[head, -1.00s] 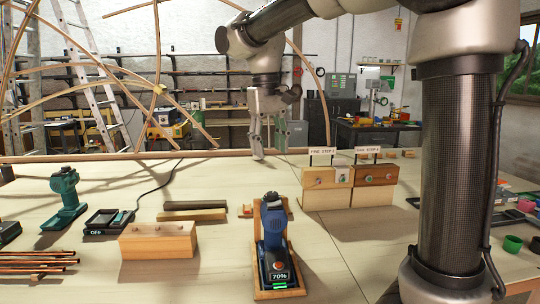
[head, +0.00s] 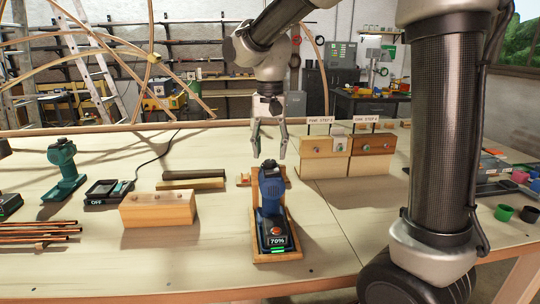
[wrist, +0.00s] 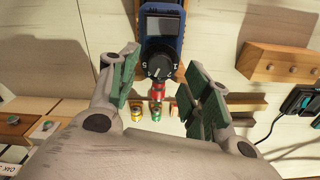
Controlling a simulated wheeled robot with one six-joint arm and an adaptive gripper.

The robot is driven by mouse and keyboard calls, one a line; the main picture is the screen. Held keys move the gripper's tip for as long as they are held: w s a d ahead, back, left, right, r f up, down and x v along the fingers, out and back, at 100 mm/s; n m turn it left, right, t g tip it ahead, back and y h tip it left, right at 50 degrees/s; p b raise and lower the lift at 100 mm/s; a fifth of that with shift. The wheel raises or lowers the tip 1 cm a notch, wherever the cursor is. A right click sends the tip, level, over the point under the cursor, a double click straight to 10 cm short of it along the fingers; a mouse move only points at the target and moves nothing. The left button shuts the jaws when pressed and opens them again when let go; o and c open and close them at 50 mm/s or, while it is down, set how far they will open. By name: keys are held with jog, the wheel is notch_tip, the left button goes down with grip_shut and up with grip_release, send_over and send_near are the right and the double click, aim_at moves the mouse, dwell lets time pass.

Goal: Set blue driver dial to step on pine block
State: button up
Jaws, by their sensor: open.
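The blue driver (head: 272,190) stands upright in a wooden cradle (head: 257,256); its base reads 70%. In the wrist view, its black round dial (wrist: 160,67) faces the camera, with a white pointer mark; I cannot read its step. My gripper (head: 270,150) is open and empty, pointing down above the driver. In the wrist view its green-padded fingers (wrist: 163,78) lie on either side of the dial, apart from it. The pine block (head: 317,162) is at right, with a small sign (head: 320,120) on top; its step number is too small to read surely.
A darker oak block (head: 374,145) with its own sign stands next to the pine one. A teal driver (head: 64,170), a charger (head: 108,192) and a wooden block with pegs (head: 158,209) are at left.

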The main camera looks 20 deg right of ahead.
aim_at(270, 163)
jog(key=shift+f, duration=1.3)
jog(key=shift+c, duration=0.2)
jog(key=c, duration=1)
jog(key=shift+n, duration=0.4)
jog(key=n, duration=0.3)
jog(key=shift+n, duration=2)
